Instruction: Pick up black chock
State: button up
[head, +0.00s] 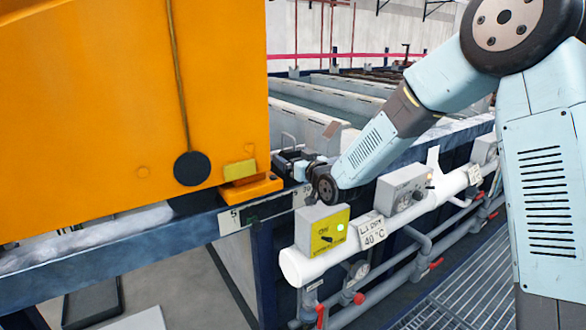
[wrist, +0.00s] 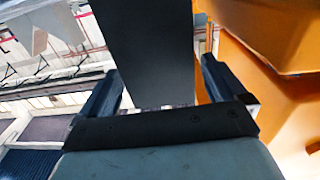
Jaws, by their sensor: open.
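A dark grey-black block, which I take to be the black chock (wrist: 150,45), fills the middle of the wrist view. It stands between the two dark fingers of my gripper (wrist: 158,92), with a visible gap on the left and a narrower one on the right. My gripper is open, and contact with the block cannot be made out. In the head view my gripper (head: 291,160) is at the rail beside the orange machine. Dark shapes overlap there, so chock and fingers are hard to tell apart.
A large orange machine (head: 130,100) stands close on the left, with an orange foot (head: 250,190) on the blue rail (head: 120,249). A white pipe (head: 375,235) with a yellow control box (head: 322,232) runs below my arm. Long tanks (head: 310,118) lie behind.

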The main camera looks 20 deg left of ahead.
jog(key=shift+x, duration=1.95)
jog(key=c, duration=1.5)
